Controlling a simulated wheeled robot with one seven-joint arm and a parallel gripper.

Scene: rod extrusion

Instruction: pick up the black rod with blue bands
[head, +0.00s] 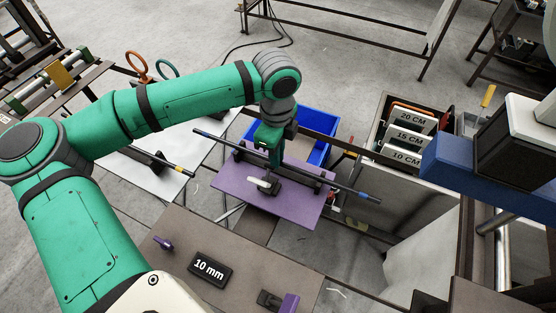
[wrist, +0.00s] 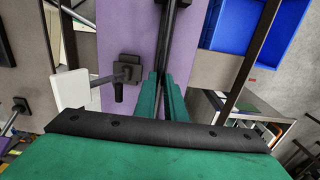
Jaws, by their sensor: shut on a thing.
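The black rod with blue bands (head: 340,186) runs slantwise across the purple board (head: 230,186) in the head view, with blue marks near its ends. My gripper (head: 270,160) points down and is shut on the rod near its middle. In the wrist view the green fingers (wrist: 167,92) close around the dark rod (wrist: 167,50), which runs away from me up the picture. Black supports (head: 320,181) stand on the board by the rod; I cannot tell whether the rod touches them. The gripped stretch is partly hidden by the fingers.
A blue bin (head: 319,153) lies behind the purple board. A white board (head: 140,170) at left carries another dark rod with a yellow band (head: 180,170). Slots labelled 20, 15 and 10 CM (head: 408,136) stand at right. A 10 mm plate (head: 210,268) lies on the front table.

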